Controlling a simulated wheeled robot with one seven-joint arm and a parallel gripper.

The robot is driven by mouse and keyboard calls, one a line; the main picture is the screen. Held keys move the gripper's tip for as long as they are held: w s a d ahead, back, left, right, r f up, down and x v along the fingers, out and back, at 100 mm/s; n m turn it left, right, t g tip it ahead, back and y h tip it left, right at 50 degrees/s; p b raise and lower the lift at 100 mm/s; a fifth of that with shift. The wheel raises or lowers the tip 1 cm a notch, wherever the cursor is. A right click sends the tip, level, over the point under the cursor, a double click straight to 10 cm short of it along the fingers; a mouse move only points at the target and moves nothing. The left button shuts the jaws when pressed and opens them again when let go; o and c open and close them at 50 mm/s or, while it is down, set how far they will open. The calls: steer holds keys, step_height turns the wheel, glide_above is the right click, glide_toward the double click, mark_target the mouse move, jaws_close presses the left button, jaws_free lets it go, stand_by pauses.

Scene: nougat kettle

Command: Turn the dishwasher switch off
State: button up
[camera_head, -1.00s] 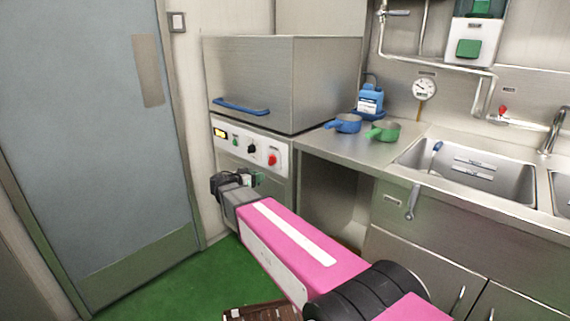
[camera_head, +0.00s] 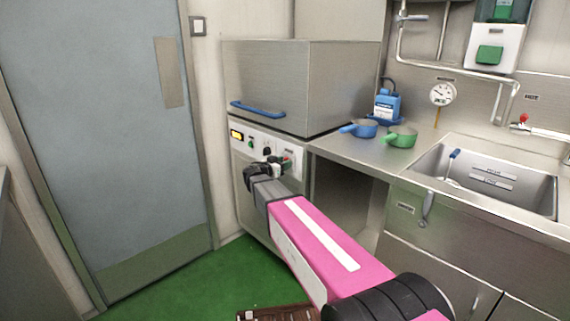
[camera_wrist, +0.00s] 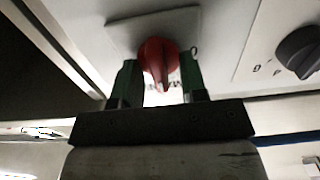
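The dishwasher (camera_head: 285,85) is a steel box with a blue handle above a white control panel (camera_head: 242,148). Its red switch knob (camera_wrist: 158,52) is in the wrist view, on a grey plate with a "0" mark at its right. The knob's grip points down in that view, toward my gripper (camera_wrist: 160,82). The two green fingers stand apart, one on each side of the knob, with a gap around its grip. I cannot tell whether the fingers touch the knob. In the head view my gripper (camera_head: 279,168) is at the panel and mostly hides the red knob.
A black knob (camera_wrist: 300,50) is beside the red one. The counter (camera_head: 345,150) to the right bears a blue pan (camera_head: 362,129), a green pan (camera_head: 401,137) and a blue bottle (camera_head: 387,106). A sink (camera_head: 480,185) is farther right. Green floor (camera_head: 200,285) is open in front.

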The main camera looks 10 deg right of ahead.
steer(key=shift+w+d, duration=0.2)
steer(key=shift+d, duration=0.2)
jaws_close()
